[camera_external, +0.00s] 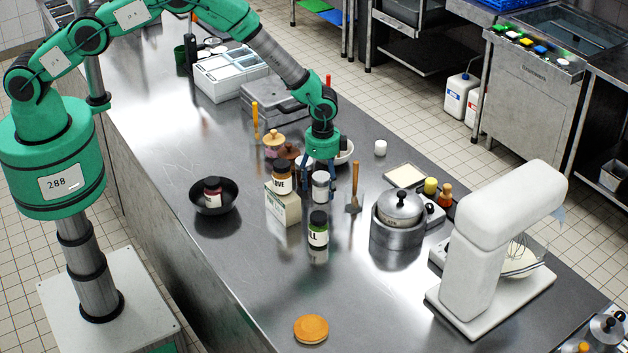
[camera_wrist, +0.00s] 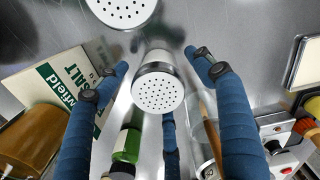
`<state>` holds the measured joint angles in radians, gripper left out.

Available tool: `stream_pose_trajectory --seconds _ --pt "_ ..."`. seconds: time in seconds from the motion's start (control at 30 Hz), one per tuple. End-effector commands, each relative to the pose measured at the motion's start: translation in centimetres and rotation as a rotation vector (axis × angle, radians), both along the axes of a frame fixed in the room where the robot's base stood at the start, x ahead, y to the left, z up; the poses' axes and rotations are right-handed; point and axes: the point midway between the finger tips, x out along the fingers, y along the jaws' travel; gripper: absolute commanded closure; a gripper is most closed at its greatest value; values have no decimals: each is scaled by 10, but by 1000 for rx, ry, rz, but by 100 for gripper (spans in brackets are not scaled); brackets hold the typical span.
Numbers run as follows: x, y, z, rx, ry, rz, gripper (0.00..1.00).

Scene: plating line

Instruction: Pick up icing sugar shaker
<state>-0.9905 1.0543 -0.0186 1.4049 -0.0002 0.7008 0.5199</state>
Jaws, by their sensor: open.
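A white shaker (camera_wrist: 158,88) with a round, perforated lid stands between the blue fingers of my gripper (camera_wrist: 156,62) in the wrist view. In the external view this shaker (camera_external: 320,187) stands upright on the steel counter, below my gripper (camera_external: 321,183). My gripper points down and is open, its fingers spread around the shaker with gaps visible at the sides. A second perforated lid (camera_wrist: 122,10) shows at the top of the wrist view, apart from the fingers. No label readable as icing sugar shows on either one.
A white and green salt box (camera_external: 283,207) stands close at the left. A green-labelled jar (camera_external: 318,232) stands in front. A wooden-handled scraper (camera_external: 355,185) stands close at the right, then a steel pot (camera_external: 398,232). A dark bowl (camera_external: 214,197) holds a jar. The front counter is mostly clear.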

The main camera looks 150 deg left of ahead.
Motion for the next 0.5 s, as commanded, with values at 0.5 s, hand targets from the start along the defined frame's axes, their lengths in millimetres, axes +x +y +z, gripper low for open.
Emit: stream_pose_trajectory --seconds 0.5 --pt "0 0 0 0 0 0 68"
